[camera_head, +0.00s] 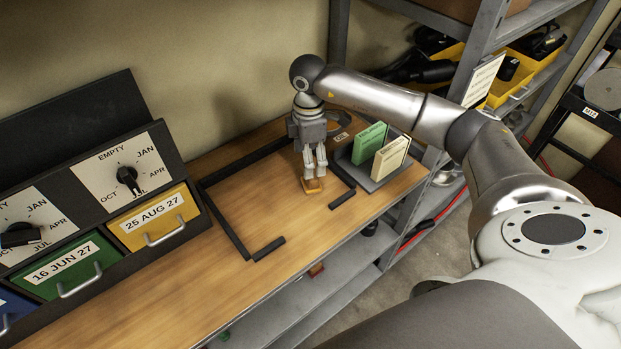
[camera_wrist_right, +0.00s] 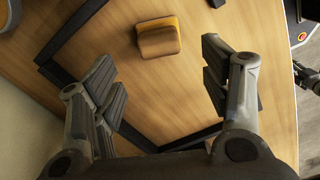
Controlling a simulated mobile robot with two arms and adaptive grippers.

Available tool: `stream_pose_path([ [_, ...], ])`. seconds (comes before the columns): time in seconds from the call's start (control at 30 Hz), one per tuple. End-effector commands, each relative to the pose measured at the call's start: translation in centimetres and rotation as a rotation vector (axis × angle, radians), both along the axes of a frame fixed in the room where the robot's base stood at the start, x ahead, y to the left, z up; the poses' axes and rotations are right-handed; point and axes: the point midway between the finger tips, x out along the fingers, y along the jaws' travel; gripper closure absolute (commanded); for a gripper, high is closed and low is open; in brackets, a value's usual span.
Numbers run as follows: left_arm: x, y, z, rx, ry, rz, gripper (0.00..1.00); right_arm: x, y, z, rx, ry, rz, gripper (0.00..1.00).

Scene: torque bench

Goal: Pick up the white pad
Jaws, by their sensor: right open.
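A cream-white pad (camera_head: 391,158) with a small label stands upright in a dark grey holder (camera_head: 372,183) at the right end of the bench. A green pad (camera_head: 369,143) stands beside it. My right gripper (camera_head: 314,178) points down over the bench, left of both pads and apart from them. Its fingers are spread and empty, as the right wrist view (camera_wrist_right: 160,60) also shows. A small orange-brown block (camera_wrist_right: 158,38) lies on the bench near the fingertips; it also shows in the head view (camera_head: 313,186). The pads are not clearly visible in the wrist view.
Black strips (camera_head: 225,225) frame part of the wooden bench top (camera_head: 275,205), which is mostly clear inside. A dark cabinet with dials and coloured drawers (camera_head: 150,218) stands at the left. Shelving with yellow bins (camera_head: 452,58) rises at the right.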

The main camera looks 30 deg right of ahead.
Motion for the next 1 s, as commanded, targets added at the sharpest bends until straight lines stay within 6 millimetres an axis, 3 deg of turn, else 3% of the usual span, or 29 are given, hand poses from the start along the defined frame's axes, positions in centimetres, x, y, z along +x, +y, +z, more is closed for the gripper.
stream_pose_path([
  [0.27,-0.1,0.0,0.7,0.0,0.002,0.0,0.52,-0.1,-0.1,-2.4,0.002,0.002,0.001,0.3],
  [0.53,-0.1,0.0,1.8,0.0,0.002,0.0,0.52,-0.2,-0.4,-6.2,0.003,0.0,0.002,0.3],
  [0.83,-0.1,0.0,1.8,0.001,0.002,-0.001,0.52,-0.1,-0.5,-7.0,0.003,-0.002,0.003,0.3],
  [1.0,-0.1,0.0,1.8,0.001,0.002,-0.001,0.52,-0.1,-0.5,-6.9,0.003,-0.002,0.003,0.5],
])
